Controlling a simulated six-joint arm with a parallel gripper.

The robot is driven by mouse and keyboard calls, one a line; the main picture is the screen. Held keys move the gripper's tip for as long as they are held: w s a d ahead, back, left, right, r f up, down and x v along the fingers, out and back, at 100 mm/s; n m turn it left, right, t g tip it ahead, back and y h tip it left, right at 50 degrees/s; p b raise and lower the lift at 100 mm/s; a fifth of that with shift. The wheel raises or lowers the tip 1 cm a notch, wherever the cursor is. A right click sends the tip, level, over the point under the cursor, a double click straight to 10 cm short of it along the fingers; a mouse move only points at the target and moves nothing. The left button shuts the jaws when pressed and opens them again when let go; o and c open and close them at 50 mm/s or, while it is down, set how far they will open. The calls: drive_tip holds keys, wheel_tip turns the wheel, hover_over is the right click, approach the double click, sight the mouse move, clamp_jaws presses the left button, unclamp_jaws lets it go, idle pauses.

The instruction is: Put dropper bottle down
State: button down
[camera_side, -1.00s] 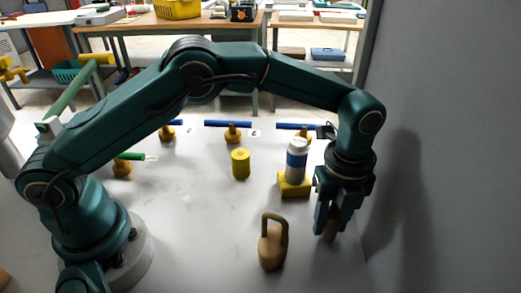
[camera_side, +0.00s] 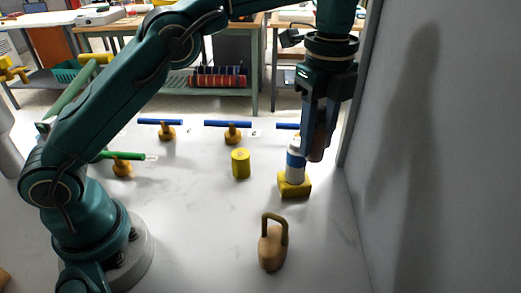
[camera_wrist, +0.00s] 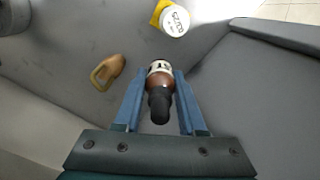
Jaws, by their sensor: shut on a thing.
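The dropper bottle (camera_wrist: 159,84) is brown with a black top and a pale label. In the wrist view it lies between the two blue fingers of my gripper (camera_wrist: 158,100), which is shut on it. In the side view my gripper (camera_side: 318,130) is raised above the table at the right, and the brown bottle (camera_side: 319,142) shows partly behind a finger. The bottle's lower end is clear of the white table (camera_side: 200,225).
A white bottle with a blue band (camera_side: 295,165) stands on a yellow block (camera_side: 294,188), just below and left of my gripper. A tan padlock-shaped object (camera_side: 272,247) and a yellow cylinder (camera_side: 241,163) stand on the table. A grey wall (camera_side: 430,150) is close on the right.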

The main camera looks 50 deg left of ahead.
drive_tip(key=s+a+r+n, duration=0.3)
drive_tip(key=a+n, duration=0.4)
drive_tip(key=n, duration=0.2)
drive_tip(key=s+a+r+n, duration=0.2)
drive_tip(key=a+n, duration=0.5)
drive_tip(key=n, duration=0.1)
drive_tip(key=s+a+f+m, duration=0.25)
drive_tip(key=a+f, duration=0.25)
drive_tip(key=a, duration=0.3)
drive_tip(key=s+a+f+m, duration=0.1)
drive_tip(key=s+a+f, duration=0.4)
drive_tip(key=a, duration=0.4)
drive_tip(key=shift+w+f, duration=0.15)
drive_tip(key=shift+f, duration=1.3)
drive_tip(key=shift+w+f, duration=0.15)
drive_tip(key=shift+f, duration=1.3)
drive_tip(key=shift+w+f, duration=0.15)
drive_tip(key=shift+f, duration=1.3)
drive_tip(key=shift+f, duration=0.1)
drive_tip(key=shift+c, duration=2.4)
unclamp_jaws()
